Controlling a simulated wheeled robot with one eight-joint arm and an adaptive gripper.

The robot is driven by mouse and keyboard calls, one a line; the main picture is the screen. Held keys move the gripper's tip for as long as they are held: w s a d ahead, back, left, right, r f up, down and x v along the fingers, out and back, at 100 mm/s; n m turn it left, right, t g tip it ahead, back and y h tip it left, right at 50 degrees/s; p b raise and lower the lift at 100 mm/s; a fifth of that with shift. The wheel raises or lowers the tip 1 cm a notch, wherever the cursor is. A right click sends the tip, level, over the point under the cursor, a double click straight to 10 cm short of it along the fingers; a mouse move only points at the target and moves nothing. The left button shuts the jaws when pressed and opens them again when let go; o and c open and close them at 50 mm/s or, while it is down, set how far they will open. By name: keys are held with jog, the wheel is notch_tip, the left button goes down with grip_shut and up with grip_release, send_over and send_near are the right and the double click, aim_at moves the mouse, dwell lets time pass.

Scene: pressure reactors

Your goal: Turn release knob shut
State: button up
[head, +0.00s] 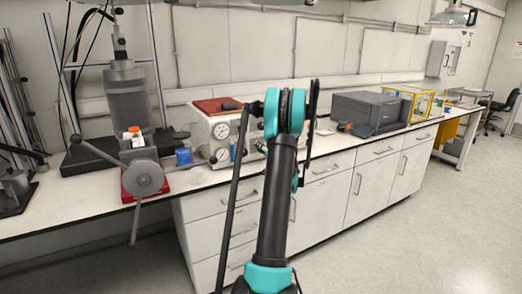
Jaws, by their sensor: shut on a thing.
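A white box-shaped unit (201,130) with a red top stands on the bench.
Left of the unit stand a grey cylindrical reactor (127,98) and a round grey hub with long handles (143,178), which stick out past the bench edge. A blue container (183,156) sits between. A dark grey box (368,110) stands right. The floor at right is clear.

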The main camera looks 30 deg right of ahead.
jog(key=m, duration=0.6)
jog(key=shift+m, duration=0.3)
jog(key=m, duration=0.5)
jog(key=shift+m, duration=0.3)
jog(key=o, duration=1.2)
jog(key=s, duration=1.2)
